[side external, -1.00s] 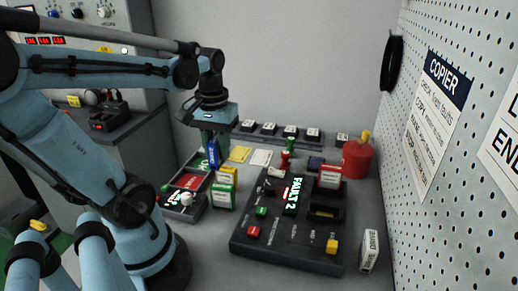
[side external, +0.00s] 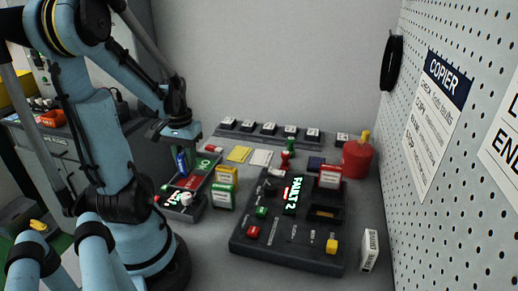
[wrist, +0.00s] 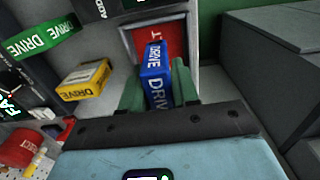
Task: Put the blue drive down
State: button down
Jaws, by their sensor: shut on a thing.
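My gripper (wrist: 158,90) is shut on the blue drive (wrist: 156,72), which sits upright between the two green fingers in the wrist view. In the side view the blue drive (side external: 182,162) hangs below my gripper (side external: 181,150) at the left end of the table, over or beside a dark tray (side external: 201,183) with red and green areas. A red panel (wrist: 146,38) lies just beyond the drive in the wrist view. I cannot tell whether the drive touches the tray.
A yellow drive (side external: 225,175) and a green drive (side external: 222,195) stand right of the tray. A dark copier console (side external: 290,262) with buttons and a red-and-white drive (side external: 330,176) fills the middle. A red canister (side external: 357,160) stands at the back right. A white box (side external: 369,250) stands front right.

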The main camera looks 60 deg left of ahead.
aim_at(187, 168)
jog(key=shift+f, duration=1.7)
jog(key=shift+f, duration=0.1)
jog(key=c, duration=0.8)
grip_release()
jog(key=shift+c, duration=0.2)
notch_tip(187, 168, up, 12)
jog(key=shift+r, duration=0.1)
jog(key=w+d+m+t, duration=0.1)
jog(key=w+d, duration=0.2)
jog(key=w+d+m+t+y, duration=0.1)
jog(key=w+d, duration=0.2)
jog(key=w+d+m, duration=0.2)
jog(key=w+d, duration=0.1)
jog(key=shift+d+f+t+y, duration=0.2)
jog(key=shift+f+t+y, duration=0.1)
jog(key=shift+t, duration=0.1)
jog(key=w+d+m+t, duration=0.2)
jog(key=d, duration=0.5)
jog(key=w+d+m+t+h, duration=0.1)
jog(key=w+d+m+t, duration=0.1)
jog(key=d, duration=0.5)
jog(key=shift+w+d+m+h, duration=0.25)
jog(key=shift+w+m+h, duration=0.1)
jog(key=shift+m, duration=0.15)
